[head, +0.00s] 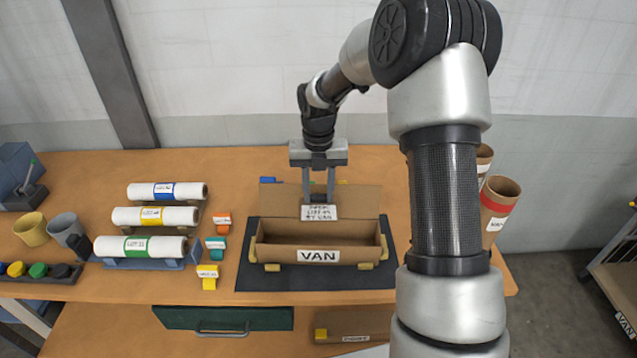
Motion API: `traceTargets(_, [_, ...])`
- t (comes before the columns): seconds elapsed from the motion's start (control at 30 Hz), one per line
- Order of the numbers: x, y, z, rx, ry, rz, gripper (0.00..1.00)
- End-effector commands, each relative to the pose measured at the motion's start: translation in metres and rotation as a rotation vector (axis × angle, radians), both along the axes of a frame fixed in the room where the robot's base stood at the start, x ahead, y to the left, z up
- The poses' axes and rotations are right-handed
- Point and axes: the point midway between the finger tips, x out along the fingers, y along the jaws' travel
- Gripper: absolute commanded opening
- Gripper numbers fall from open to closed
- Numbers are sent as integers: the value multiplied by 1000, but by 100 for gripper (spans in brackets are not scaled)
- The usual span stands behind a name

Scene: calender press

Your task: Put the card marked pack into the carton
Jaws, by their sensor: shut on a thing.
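My gripper (318,187) points down over the carton and is shut on a white card (319,213). The card has several lines of dark print; the lower ones seem to read "LOT" with a number and "BY VAN", and the top line is small and may read "PACK". The open brown carton (276,253) stands on a dark mat, with a "VAN" label on its front and its back flap raised. The card is in front of the raised flap, above the back part of the carton. I cannot tell whether it touches the carton.
Three white rolls with blue (167,191), yellow (155,216) and green (140,246) bands lie on racks at the left. Small orange, teal and yellow tagged clips (216,244) stand between them and the dark mat (245,282). Cups (32,229) are far left; a red-banded tube (498,205) stands right.

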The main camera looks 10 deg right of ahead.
Motion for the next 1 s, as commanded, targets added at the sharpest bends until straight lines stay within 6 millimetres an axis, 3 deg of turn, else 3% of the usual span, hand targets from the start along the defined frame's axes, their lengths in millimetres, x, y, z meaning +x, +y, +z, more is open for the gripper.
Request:
traceTargets(0.2, [0,0,-18,0,1,-1,13])
traceTargets(0.53, [0,0,-21,0,-1,-2,13])
traceTargets(0.57, [0,0,-21,0,-1,-2,36])
traceTargets(0.7, [0,0,-21,0,-1,-2,56])
traceTargets(1.0, [0,0,-19,0,-1,-2,56])
